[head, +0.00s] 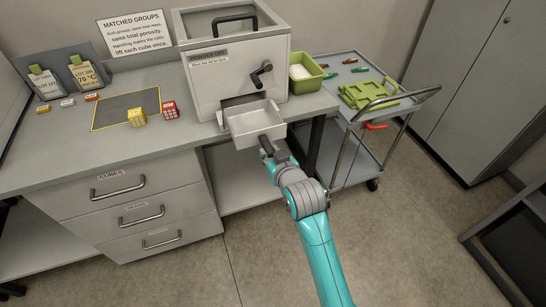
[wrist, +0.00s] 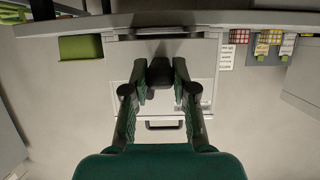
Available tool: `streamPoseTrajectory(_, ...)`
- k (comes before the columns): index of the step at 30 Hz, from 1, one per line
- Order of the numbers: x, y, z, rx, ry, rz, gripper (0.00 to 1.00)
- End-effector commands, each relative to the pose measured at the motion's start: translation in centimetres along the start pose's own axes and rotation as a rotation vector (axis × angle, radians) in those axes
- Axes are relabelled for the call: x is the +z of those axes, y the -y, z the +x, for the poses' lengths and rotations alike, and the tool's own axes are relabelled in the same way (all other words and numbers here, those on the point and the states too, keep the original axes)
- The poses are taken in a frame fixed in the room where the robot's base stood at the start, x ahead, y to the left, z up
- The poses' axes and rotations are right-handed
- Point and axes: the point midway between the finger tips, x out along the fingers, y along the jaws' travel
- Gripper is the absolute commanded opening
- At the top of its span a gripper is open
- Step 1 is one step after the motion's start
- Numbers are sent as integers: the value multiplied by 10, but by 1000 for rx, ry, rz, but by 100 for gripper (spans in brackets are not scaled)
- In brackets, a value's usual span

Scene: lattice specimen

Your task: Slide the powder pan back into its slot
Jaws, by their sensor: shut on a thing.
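The powder pan (head: 254,119) is a shallow, open, pale grey tray. In the head view it juts out from the dark slot (head: 240,99) low in the front of the grey box (head: 242,72). Whether its rear edge is inside the slot cannot be told. My gripper (head: 267,147) is at the pan's near side, shut on its dark handle. In the wrist view, the fingers of my gripper (wrist: 160,80) close around the dark handle (wrist: 159,72). The inside of the pan looks empty.
A crank (head: 261,74) sticks out of the box front above the pan. A green tub (head: 306,72) stands right of the box. Yellow (head: 137,118) and red (head: 170,109) cubes sit left on the bench. A cart (head: 365,95) with green parts stands right.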

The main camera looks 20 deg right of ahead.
Motion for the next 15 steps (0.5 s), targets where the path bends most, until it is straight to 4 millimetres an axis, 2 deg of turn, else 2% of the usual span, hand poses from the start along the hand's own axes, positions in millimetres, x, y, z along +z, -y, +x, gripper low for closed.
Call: streamPoseTrajectory(15, -9, 0, 30, 0, -1, 0, 0)
